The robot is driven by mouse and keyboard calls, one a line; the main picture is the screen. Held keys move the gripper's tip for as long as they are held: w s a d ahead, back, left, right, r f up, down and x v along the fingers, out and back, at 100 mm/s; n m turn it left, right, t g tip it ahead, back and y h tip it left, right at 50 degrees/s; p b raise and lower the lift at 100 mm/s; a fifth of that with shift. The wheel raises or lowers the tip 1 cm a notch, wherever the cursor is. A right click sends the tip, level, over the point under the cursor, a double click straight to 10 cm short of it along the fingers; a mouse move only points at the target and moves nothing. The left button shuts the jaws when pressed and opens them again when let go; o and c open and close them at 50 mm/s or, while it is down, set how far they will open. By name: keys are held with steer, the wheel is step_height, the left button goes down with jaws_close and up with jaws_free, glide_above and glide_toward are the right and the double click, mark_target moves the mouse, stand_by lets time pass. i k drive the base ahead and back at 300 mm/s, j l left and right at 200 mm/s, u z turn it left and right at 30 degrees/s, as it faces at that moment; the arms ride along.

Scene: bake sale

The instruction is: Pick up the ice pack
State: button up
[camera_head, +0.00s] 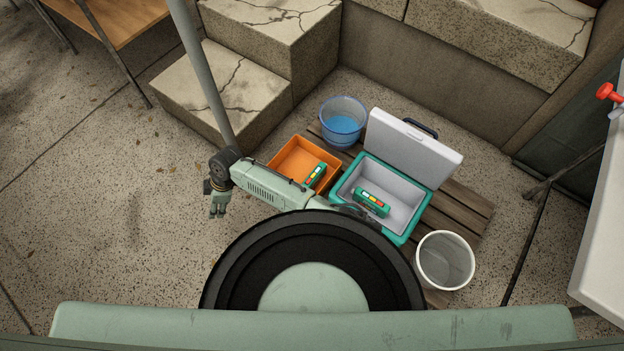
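A small green pack with a coloured label (372,202) lies inside the open teal cooler (347,209), near its left side. A similar green pack (315,174) lies in the orange bin (291,155), at its right side. I cannot tell from the labels which one is the ice pack. My gripper (218,212) hangs over bare ground left of the orange bin, apart from both packs. It holds nothing that I can see. Its fingers are too small to tell whether they are open or shut.
The cooler's white lid (410,150) stands raised at the back. A blue bucket (343,121) stands behind the bin, and a white bucket (445,260) right of the cooler. Stone steps (225,90) rise behind. A white table (606,230) stands far right.

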mark_target(318, 173)
steer(key=i+u, duration=0.15)
steer(key=u, duration=0.2)
steer(key=i+u, duration=0.15)
steer(key=u, duration=0.2)
steer(key=i+l+u, duration=0.15)
steer(key=u, duration=0.2)
